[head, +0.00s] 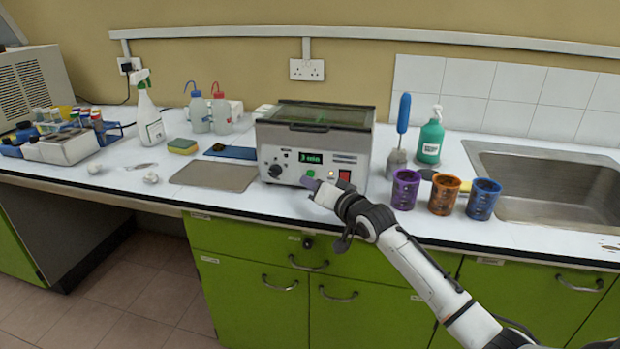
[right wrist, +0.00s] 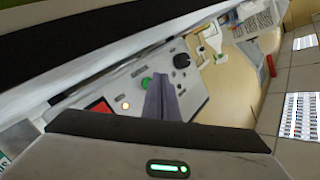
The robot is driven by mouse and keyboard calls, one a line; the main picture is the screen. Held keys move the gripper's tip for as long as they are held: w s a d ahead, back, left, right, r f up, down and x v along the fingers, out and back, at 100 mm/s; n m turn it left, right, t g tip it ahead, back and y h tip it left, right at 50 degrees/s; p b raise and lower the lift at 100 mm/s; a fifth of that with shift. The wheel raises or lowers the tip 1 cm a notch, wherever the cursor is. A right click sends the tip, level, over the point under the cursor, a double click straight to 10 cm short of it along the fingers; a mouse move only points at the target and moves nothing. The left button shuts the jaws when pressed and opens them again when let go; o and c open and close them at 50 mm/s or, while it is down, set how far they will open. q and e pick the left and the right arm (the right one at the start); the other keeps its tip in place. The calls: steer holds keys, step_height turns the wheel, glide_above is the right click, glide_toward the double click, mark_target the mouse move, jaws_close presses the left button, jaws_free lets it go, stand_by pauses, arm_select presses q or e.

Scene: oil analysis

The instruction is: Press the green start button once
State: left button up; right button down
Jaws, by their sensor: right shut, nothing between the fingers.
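The green start button (head: 310,173) is on the front panel of a grey and white machine (head: 270,133) with a green display reading "3 min". My right gripper (head: 309,183) is shut and empty, its fingertips just in front of the panel and slightly below the button. In the right wrist view the button (right wrist: 146,83) shows beside the shut fingers (right wrist: 162,95), near the tips. I cannot tell whether they touch the panel. My left gripper is not in view.
The panel also has a black knob (head: 275,171), a small amber light (head: 331,173) and a red switch (head: 345,176). Purple, orange and blue cups (head: 406,189) stand right of my gripper, before a sink (head: 540,165). A grey mat (head: 213,176) lies left of the machine.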

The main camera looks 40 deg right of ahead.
stand_by(0.9)
stand_by(0.7)
stand_by(0.4)
steer(key=shift+w+d, duration=0.3)
steer(key=shift+w+d, duration=0.25)
steer(key=shift+d, duration=0.05)
stand_by(0.7)
steer(key=shift+s+a+r+p, duration=0.15)
steer(key=shift+s+a+p, duration=0.3)
steer(key=shift+p, duration=0.4)
steer(key=shift+s+a, duration=0.1)
steer(key=shift+a, duration=0.05)
